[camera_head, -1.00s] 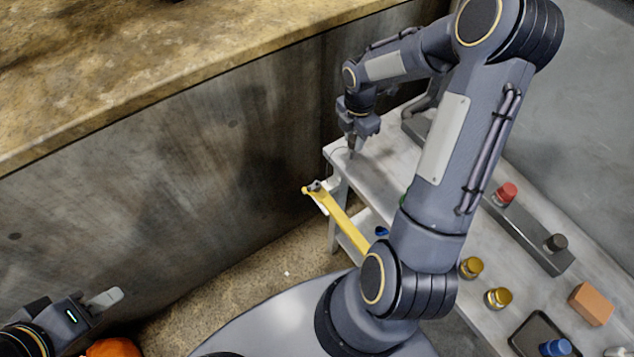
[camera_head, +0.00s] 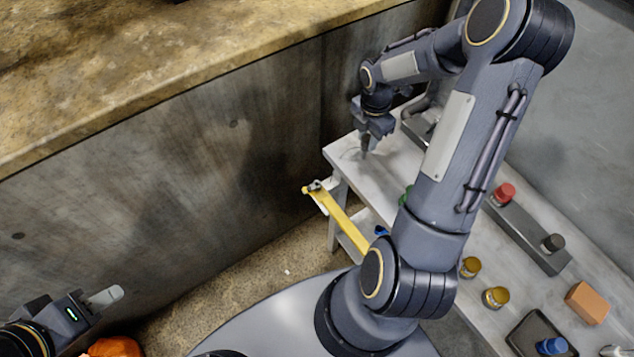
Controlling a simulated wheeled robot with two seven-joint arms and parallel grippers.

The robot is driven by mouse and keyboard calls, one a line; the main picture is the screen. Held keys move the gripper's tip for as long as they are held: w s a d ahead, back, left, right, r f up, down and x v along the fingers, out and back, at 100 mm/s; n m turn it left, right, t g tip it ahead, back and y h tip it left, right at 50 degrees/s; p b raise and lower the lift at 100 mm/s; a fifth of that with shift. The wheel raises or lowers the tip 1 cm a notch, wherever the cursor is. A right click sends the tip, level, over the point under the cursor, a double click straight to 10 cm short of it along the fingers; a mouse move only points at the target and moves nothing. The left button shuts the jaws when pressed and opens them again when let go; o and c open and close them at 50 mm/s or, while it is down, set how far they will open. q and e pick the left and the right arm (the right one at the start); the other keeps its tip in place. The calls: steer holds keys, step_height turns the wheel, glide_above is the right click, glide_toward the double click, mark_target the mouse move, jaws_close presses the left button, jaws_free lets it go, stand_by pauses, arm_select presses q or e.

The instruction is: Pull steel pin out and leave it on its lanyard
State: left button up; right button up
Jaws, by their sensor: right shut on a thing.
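My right gripper (camera_head: 366,147) points down over the near left end of the grey bench, shut on the steel pin, which is too small and covered by the fingers to make out clearly. A thin dark curve, looking like the lanyard (camera_head: 347,154), lies beside the fingertips over the bench top. The yellow bar (camera_head: 346,224) sticks out below the bench end, with a small grey fitting (camera_head: 314,186) at its tip, apart from the gripper. My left gripper (camera_head: 104,297) is at the lower left, far from the bench; its pale fingertip shows, but not any gap.
The bench (camera_head: 404,165) carries a dark rail with a red knob (camera_head: 503,194) and a black knob (camera_head: 552,243), two gold-coloured pieces, an orange block (camera_head: 587,302) and a dark tray (camera_head: 518,338) with a blue piece. A tall concrete wall (camera_head: 180,150) stands left. An orange object (camera_head: 112,348) lies low left.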

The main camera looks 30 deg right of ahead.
steer(key=shift+f, duration=0.2)
steer(key=shift+f+b, duration=0.25)
steer(key=shift+b, duration=0.1)
steer(key=o, duration=1.1)
steer(key=shift+c, duration=0.2)
steer(key=shift+r+b, duration=0.45)
steer(key=shift+r, duration=3.5)
